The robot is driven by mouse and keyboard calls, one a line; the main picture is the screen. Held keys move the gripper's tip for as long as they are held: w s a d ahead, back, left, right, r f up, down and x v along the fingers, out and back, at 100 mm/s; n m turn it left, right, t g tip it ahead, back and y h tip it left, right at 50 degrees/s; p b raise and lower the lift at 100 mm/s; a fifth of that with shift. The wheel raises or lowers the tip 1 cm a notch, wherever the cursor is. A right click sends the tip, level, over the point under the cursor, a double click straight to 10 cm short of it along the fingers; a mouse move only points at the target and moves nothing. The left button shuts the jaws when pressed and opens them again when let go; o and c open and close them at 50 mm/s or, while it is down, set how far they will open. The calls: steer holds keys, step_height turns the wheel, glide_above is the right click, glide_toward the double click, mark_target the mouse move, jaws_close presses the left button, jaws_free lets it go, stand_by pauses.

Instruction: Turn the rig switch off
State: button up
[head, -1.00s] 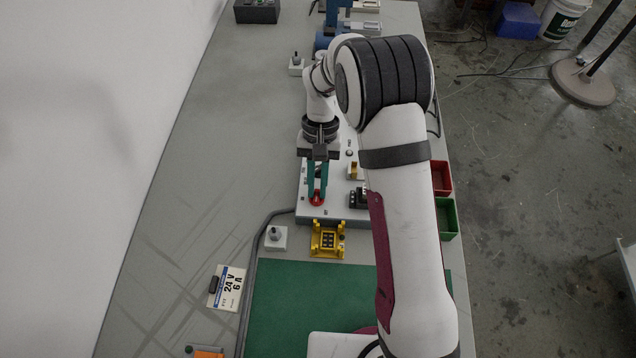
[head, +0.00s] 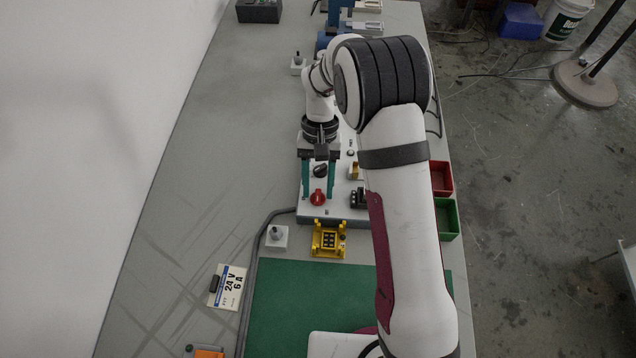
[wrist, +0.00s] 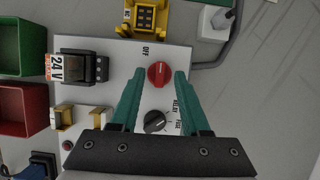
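The red rotary switch (head: 318,198) sits on the light panel, and in the wrist view the red knob (wrist: 160,74) has the word OFF printed beside it. I take it as the rig switch. My gripper (head: 318,193) is open, with its teal fingers on either side of the red knob and visible gaps between. In the wrist view my gripper's fingertips (wrist: 160,78) straddle the knob without touching it. I cannot clearly tell which way the knob's pointer faces.
A black selector knob (wrist: 155,121) marked RELAY and FUSE sits between the finger bases. A black block with a 24V label (wrist: 85,68), a yellow fixture (head: 328,239) and red (head: 441,178) and green (head: 446,218) bins are nearby. The green mat (head: 290,295) is largely clear.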

steer(key=v, duration=1.5)
steer(key=shift+r, duration=0.4)
steer(key=shift+w, duration=0.1)
